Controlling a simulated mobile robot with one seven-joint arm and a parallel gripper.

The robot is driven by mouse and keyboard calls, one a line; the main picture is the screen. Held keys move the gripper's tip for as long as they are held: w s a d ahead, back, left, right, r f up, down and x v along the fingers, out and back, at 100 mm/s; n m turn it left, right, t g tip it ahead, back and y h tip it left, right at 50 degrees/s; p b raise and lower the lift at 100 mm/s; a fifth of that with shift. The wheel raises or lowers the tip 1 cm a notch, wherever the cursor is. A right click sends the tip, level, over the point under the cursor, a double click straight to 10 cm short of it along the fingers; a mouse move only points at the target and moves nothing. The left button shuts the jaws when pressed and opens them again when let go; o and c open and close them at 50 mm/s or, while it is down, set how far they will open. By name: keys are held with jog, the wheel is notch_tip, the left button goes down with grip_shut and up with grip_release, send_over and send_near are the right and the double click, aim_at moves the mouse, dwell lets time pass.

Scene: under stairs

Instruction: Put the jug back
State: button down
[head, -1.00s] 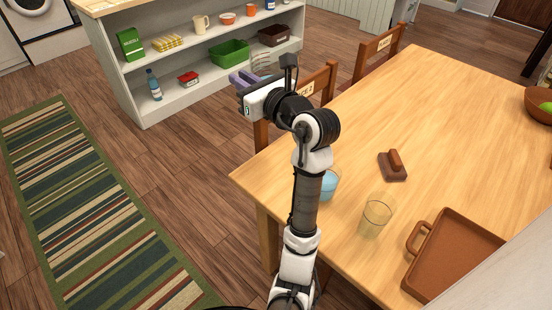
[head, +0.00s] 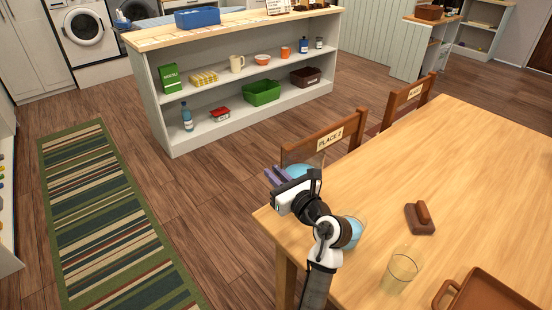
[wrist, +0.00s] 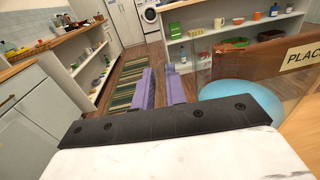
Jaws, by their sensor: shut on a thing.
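A clear glass jug with blue liquid (head: 300,170) is at my gripper (head: 278,176), beside the near end of the table and in front of the chair marked PLACE 2. In the wrist view the blue liquid (wrist: 240,98) shows at the right, through the clear wall of the jug. My gripper's purple fingers (wrist: 161,88) are close together there, shut on the jug. The handle and the exact grip are hard to make out.
The white shelf unit (head: 163,122) holds a cream pitcher (head: 237,64), a green crate (head: 262,92) and other goods. Floor before the shelves is clear.

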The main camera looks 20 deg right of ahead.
jog(key=shift+f, duration=2.2)
jog(key=c, duration=1.8)
grip_release()
jog(key=shift+f, duration=0.2)
jog(key=o, duration=0.4)
jog(key=shift+r, duration=0.1)
jog(key=shift+c, duration=0.2)
jog(key=shift+f, duration=0.2)
jog(key=b+v, duration=0.4)
jog(key=v, duration=1)
jog(key=shift+r, duration=0.2)
